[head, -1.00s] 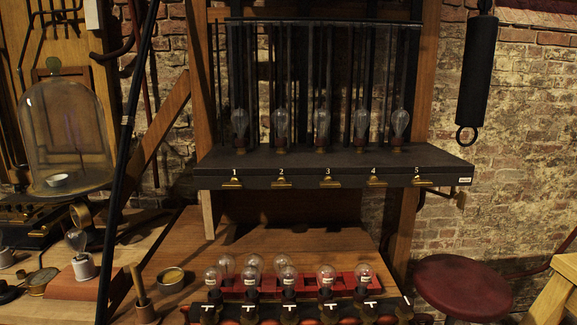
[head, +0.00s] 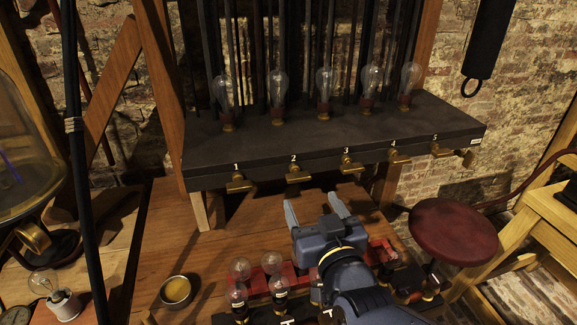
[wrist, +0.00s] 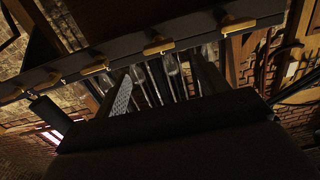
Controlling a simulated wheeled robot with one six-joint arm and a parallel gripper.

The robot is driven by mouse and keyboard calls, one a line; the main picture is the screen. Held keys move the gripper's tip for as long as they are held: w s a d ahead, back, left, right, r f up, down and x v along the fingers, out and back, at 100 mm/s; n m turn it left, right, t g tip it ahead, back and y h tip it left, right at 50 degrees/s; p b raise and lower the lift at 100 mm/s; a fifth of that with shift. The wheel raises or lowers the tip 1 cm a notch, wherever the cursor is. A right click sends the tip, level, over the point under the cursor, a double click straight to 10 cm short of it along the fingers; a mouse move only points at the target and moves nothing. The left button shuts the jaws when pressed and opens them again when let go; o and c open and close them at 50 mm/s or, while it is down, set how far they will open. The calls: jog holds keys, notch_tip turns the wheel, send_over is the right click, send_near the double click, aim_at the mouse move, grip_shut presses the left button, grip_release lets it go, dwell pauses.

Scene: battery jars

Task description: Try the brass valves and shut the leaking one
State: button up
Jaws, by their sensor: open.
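Several brass valves, labelled 1 to 5, line the front edge of the dark shelf (head: 285,150): valve 1 (head: 238,184), valve 2 (head: 298,175), valve 3 (head: 350,166), valve 4 (head: 398,157) and valve 5 (head: 440,150). No leak is discernible at any of them. My gripper (head: 315,208) is open and empty, below the shelf front and nearest valves 2 and 3, apart from them. In the wrist view, brass handles (wrist: 158,46) run along the shelf edge beyond my fingers (wrist: 165,85); their numbers are unreadable there.
Glass bulbs (head: 325,90) stand on the shelf in front of dark rods. More bulbs (head: 272,262) in a red rack sit on the wooden bench beside my arm. A small dish (head: 178,290) and a glass dome (head: 30,150) are at left, a red stool (head: 455,230) at right.

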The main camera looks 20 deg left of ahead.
aim_at(300, 180)
jog(key=p+x, duration=0.1)
jog(key=x, duration=0.9)
jog(key=shift+w+d+p, duration=0.1)
jog(key=shift+p, duration=0.25)
jog(key=c, duration=1)
jog(key=shift+o, duration=0.2)
jog(key=shift+f, duration=0.1)
